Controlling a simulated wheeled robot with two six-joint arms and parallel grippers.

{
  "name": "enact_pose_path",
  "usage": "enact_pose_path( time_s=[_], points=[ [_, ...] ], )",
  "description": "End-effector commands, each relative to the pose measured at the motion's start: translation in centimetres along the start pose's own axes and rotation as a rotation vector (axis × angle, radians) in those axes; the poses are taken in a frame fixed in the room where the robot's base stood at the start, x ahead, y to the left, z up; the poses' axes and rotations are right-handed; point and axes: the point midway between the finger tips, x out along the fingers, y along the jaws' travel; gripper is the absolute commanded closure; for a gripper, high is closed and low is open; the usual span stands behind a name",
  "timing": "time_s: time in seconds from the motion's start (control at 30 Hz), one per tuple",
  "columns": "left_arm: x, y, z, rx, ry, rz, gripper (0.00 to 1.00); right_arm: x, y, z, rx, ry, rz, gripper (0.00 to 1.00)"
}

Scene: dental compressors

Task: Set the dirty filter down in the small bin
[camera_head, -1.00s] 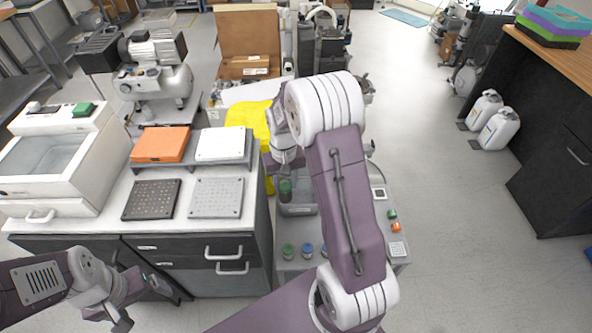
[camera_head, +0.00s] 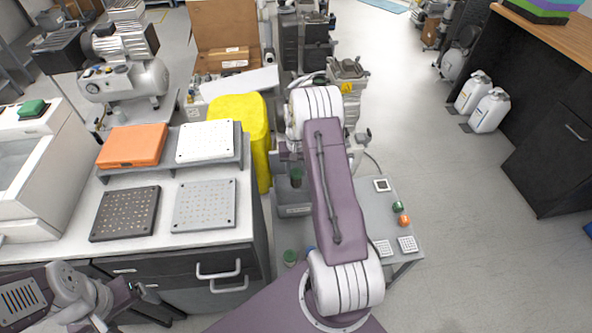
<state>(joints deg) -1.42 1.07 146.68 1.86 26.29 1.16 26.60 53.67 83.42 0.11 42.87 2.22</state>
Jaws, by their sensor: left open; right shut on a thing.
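A dark filter with a green top (camera_head: 296,179) is held by my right gripper (camera_head: 293,163), which is shut on it. My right arm partly hides the gripper and its fingertips. The small grey bin (camera_head: 293,211) with a pale label stands on the grey bench, and the filter is at its opening. I cannot tell whether the filter touches the bin's floor. My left gripper (camera_head: 128,299) is open and empty at the lower left, in front of the drawer cabinet, far from the bin.
A green-topped filter (camera_head: 290,257) and a partly hidden blue one (camera_head: 310,252) stand on the bench (camera_head: 372,212) in front of the bin. Green and orange buttons (camera_head: 401,214) are at right. A yellow bin (camera_head: 243,117) stands behind left.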

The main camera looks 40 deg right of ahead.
Motion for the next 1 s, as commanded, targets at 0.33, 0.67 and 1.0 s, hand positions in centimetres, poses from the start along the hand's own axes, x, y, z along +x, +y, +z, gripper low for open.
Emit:
enact_pose_path(
  time_s=[0.33, 0.67, 1.0],
  points=[
    [4.5, -0.1, 0.5, 0.0, 0.0, 0.0, 0.17, 4.9, 0.0, 0.0, 0.0, 0.0, 0.0, 1.0],
    [8.4, -0.2, 0.9, 0.0, 0.0, 0.0, 0.17, 9.0, 0.0, 0.0, -0.001, 0.0, 0.0, 1.0],
    [12.4, -0.2, 1.3, 0.0, 0.0, 0.0, 0.17, 13.0, 0.0, 0.0, -0.001, 0.0, 0.0, 1.0]
  ],
)
